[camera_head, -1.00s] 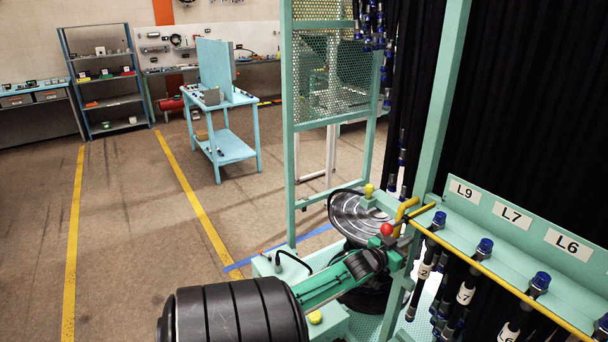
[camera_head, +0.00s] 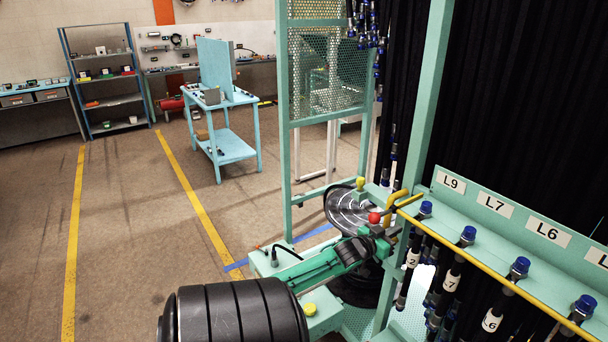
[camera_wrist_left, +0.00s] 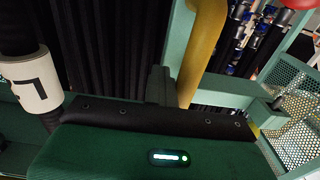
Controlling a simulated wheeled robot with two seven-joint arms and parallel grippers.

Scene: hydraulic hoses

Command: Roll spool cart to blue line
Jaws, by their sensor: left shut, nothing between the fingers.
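The spool cart (camera_head: 285,140) is a teal frame with mesh panels, a dark reel (camera_head: 346,208) and a yellow bent handle (camera_head: 410,200). The blue line (camera_head: 317,232) runs across the floor just behind and left of the cart's base; the base hides part of it. My left gripper (camera_head: 388,233) reaches in from the lower left and is shut and empty at the handle. In the left wrist view the dark fingers (camera_wrist_left: 160,86) lie close beside the yellow handle (camera_wrist_left: 205,45); contact cannot be told. My right gripper is out of view.
Labelled hoses (camera_head: 453,280) with blue caps hang along the cart's yellow rail, before a black curtain (camera_head: 530,110). A red knob (camera_head: 374,217) is close to my gripper. A light-blue table (camera_head: 228,147) stands behind. Floor between the yellow lines (camera_head: 190,195) is clear.

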